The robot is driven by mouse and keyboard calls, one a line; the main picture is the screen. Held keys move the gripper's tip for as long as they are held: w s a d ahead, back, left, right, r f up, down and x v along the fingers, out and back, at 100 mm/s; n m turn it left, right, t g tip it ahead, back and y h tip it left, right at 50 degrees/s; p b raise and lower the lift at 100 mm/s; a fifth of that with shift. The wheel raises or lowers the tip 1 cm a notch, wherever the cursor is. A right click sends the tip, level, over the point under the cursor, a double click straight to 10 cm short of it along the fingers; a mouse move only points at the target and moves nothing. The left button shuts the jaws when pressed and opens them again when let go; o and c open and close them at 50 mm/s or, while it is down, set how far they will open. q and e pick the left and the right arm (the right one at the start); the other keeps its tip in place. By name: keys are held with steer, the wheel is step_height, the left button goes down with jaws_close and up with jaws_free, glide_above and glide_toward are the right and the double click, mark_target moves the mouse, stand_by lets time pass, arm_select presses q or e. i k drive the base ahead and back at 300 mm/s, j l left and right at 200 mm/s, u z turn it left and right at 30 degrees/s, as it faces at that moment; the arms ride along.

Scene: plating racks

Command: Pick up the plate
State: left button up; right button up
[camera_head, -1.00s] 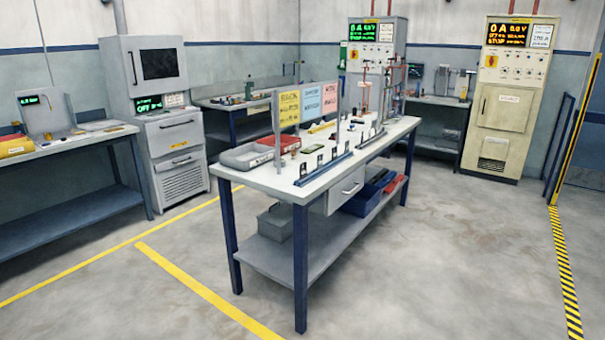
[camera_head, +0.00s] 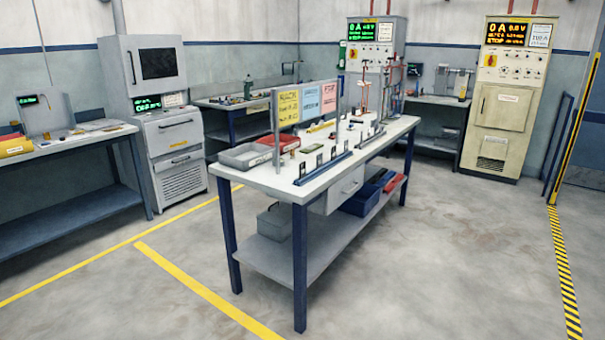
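A workbench (camera_head: 262,181) with a pale top and blue legs stands in the middle of the head view. Several small dark plate-like pieces (camera_head: 319,160) stand in a row on it, behind a blue rail (camera_head: 322,169). Racks with thin upright rods (camera_head: 365,97) stand toward its far end. The pieces are too small to tell which one is the plate. Neither of my grippers is in view.
A grey tray (camera_head: 240,158) and a red tray (camera_head: 279,140) sit on the bench by a sign board (camera_head: 288,107). Grey cabinet (camera_head: 170,134) left, beige cabinet (camera_head: 503,108) right. The floor (camera_head: 440,270) around the bench is open.

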mark_target(301, 170)
steer(key=i+j, duration=0.2)
steer(key=j, duration=0.15)
steer(key=i+j, duration=0.2)
steer(key=j, duration=0.2)
steer(key=i+j, duration=0.2)
steer(key=j, duration=0.15)
steer(key=i+j, duration=0.2)
steer(key=j, duration=0.2)
steer(key=i+j+z, duration=0.1)
steer(key=j, duration=0.25)
steer(key=i, duration=0.05)
